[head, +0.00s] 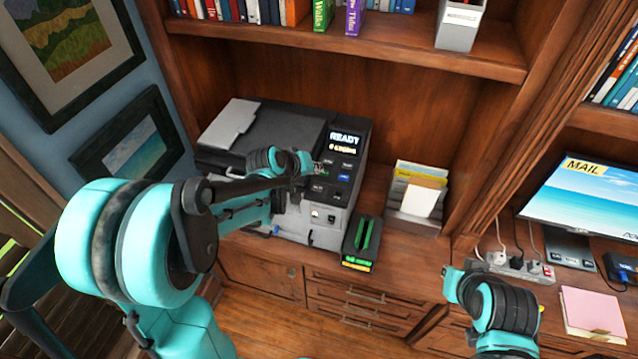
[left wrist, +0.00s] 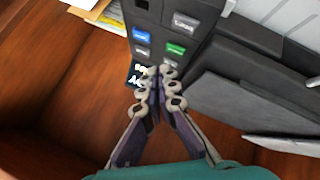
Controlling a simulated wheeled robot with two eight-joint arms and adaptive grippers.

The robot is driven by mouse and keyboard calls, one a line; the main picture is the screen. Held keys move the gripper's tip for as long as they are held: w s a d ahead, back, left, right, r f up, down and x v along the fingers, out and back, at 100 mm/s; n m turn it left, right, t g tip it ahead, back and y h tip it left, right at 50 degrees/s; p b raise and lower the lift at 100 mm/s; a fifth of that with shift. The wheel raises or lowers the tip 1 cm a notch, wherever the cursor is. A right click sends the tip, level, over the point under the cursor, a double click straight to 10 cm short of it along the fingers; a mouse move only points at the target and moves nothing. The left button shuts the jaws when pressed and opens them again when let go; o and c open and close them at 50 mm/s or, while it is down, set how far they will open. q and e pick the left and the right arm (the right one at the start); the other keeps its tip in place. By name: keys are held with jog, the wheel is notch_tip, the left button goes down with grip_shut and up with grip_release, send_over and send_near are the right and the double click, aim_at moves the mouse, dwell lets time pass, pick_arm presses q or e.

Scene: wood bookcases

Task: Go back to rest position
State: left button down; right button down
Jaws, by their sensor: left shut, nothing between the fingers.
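My left gripper (head: 316,170) is over the control panel of a dark printer (head: 262,125) in the head view. In the left wrist view my left gripper (left wrist: 155,78) has its two fingers together, with nothing between them. The fingertips are close to the panel buttons and a small lit display (left wrist: 137,74); I cannot tell whether they touch. The printer's screen reads READY (head: 345,138). Part of my right arm shows at the lower right of the head view, but its gripper fingers do not show.
A black device with a green slot (head: 362,240) and a paper holder (head: 417,195) stand right of the printer. A power strip (head: 512,264), a MAIL monitor (head: 590,200) and a pink notepad (head: 592,312) are at the right. A bookshelf (head: 400,48) overhangs the printer.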

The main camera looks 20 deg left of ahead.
pick_arm(q)
jog(key=shift+s, duration=0.1)
jog(key=s+f+m+y+b, duration=0.1)
jog(key=s+f+b, duration=0.3)
jog(key=s+b, duration=0.2)
jog(key=s+f+m+g+y+b, duration=0.1)
jog(key=s+f+b, duration=0.3)
jog(key=s, duration=0.6)
jog(key=s+f+m+y+b, duration=0.1)
jog(key=s+f+m+b, duration=0.2)
jog(key=s+f+b, duration=0.2)
jog(key=s+b, duration=0.2)
jog(key=s, duration=0.2)
jog(key=shift+b, duration=0.4)
